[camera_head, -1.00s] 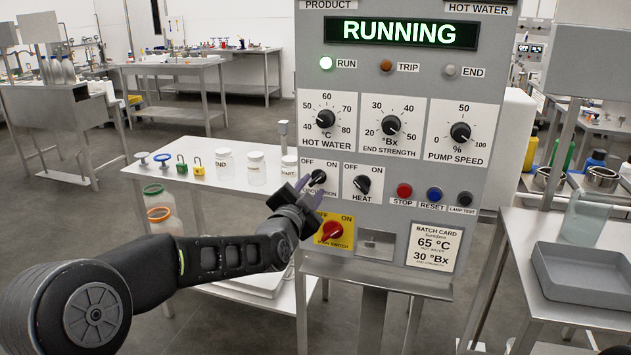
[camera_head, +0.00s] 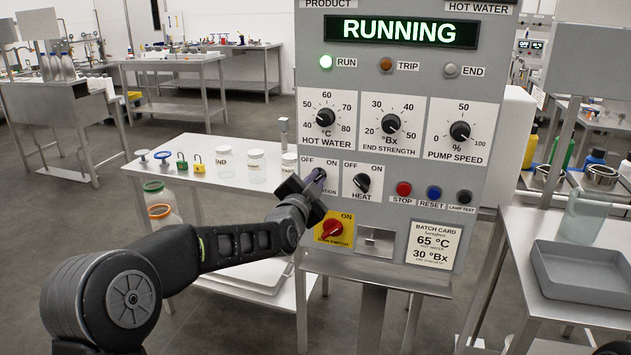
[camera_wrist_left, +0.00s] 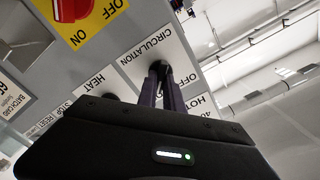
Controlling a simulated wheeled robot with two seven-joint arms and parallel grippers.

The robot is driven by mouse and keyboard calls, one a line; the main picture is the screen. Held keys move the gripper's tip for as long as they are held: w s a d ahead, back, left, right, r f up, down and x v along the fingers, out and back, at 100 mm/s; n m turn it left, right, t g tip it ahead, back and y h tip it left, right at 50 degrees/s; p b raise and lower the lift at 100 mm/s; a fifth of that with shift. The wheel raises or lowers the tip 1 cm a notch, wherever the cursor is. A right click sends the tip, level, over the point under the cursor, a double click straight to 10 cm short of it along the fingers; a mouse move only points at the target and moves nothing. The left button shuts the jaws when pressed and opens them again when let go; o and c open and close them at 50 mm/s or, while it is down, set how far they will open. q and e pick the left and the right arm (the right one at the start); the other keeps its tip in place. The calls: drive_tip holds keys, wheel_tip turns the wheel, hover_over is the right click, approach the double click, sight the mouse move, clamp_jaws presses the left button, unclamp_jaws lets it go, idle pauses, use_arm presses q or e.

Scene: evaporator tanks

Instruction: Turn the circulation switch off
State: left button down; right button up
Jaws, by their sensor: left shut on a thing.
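The circulation switch (camera_wrist_left: 158,66) is a black knob on a white OFF/ON plate (camera_head: 331,177) on the grey panel. In the head view my gripper mostly hides the knob, so I cannot tell there which way it points. My left gripper (camera_head: 316,180) is at the switch, fingers pointing at the panel. The left wrist view shows its two dark fingers (camera_wrist_left: 165,88) closed on the knob. My right gripper is not in view. The display (camera_head: 401,32) reads RUNNING and the green RUN lamp (camera_head: 326,62) is lit.
The heat switch (camera_head: 362,183) is just right of the circulation switch. The red main switch (camera_head: 333,229) on a yellow plate is just below. Stop (camera_head: 404,188) and reset (camera_head: 434,193) buttons sit further right. A side table (camera_head: 229,182) with jars stands left of the panel.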

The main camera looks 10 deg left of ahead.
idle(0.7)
use_arm(q)
drive_tip(key=n+b, duration=0.2)
drive_tip(key=b, duration=0.1)
drive_tip(key=shift+f+n, duration=0.15)
drive_tip(key=shift+n, duration=0.25)
drive_tip(key=n+b, duration=0.4)
drive_tip(key=n, duration=0.1)
drive_tip(key=shift+a+b, duration=0.1)
drive_tip(key=shift+b, duration=0.25)
drive_tip(key=n+b, duration=0.4)
drive_tip(key=n, duration=0.6)
drive_tip(key=shift+a+b, duration=0.2)
drive_tip(key=shift+b, duration=0.1)
drive_tip(key=c, duration=1.5)
unclamp_jaws()
